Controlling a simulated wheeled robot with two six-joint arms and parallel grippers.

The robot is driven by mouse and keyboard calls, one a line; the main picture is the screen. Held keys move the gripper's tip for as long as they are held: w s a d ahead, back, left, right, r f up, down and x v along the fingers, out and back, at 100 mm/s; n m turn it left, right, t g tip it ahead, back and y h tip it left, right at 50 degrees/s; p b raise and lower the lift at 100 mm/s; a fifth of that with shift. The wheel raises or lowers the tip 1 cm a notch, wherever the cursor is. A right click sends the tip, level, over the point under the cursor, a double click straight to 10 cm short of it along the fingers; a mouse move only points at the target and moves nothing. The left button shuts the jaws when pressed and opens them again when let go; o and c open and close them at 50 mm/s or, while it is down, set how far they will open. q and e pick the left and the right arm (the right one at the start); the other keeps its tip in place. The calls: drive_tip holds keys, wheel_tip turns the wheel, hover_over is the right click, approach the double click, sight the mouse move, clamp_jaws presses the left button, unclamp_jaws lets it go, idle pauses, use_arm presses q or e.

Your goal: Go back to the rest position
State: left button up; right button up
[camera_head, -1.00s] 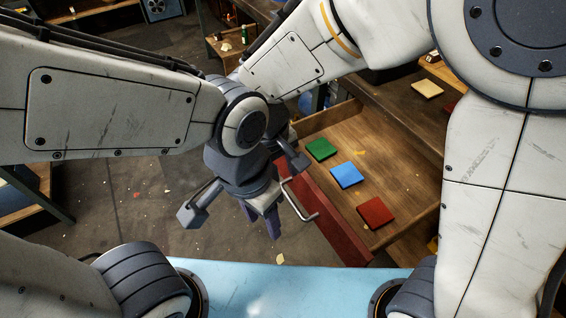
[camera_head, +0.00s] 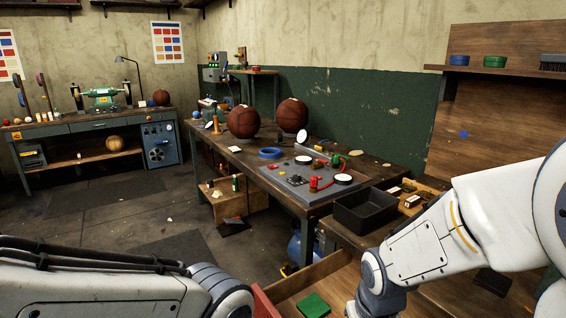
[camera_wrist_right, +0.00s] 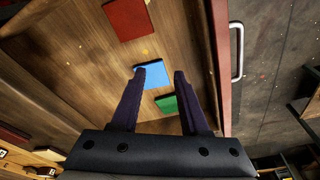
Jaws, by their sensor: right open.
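My right gripper (camera_wrist_right: 160,76) is open and empty in the right wrist view. Its two dark fingers are apart and point into an open wooden drawer (camera_wrist_right: 75,60), seen from above. A blue square (camera_wrist_right: 155,74) shows between and beyond the fingertips; I cannot tell the height above it. My right arm (camera_head: 420,245) reaches in from the right in the head view, its gripper out of frame. My left arm (camera_head: 100,285) lies along the lower left of the head view; its gripper is out of frame.
The drawer (camera_head: 290,285) also holds a green square (camera_head: 313,305) and a red square (camera_wrist_right: 128,18). A workbench (camera_head: 330,205) carries two brown balls (camera_head: 243,121) (camera_head: 292,114), a blue ring (camera_head: 270,153) and a panel. A black tray (camera_head: 365,210) stands at right. Floor at left is open.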

drive_tip(key=s+a+r+n+g+p, duration=0.1)
drive_tip(key=s+a+r+n+p, duration=0.2)
drive_tip(key=s+a+r+p, duration=0.2)
drive_tip(key=s+a+r+n+g+y+p, duration=0.1)
drive_tip(key=s+a+r+n+p, duration=0.2)
drive_tip(key=s+r, duration=0.6)
drive_tip(key=shift+s+a+r+p, duration=0.3)
drive_tip(key=shift+a+r+p, duration=0.5)
drive_tip(key=shift+a+p, duration=0.2)
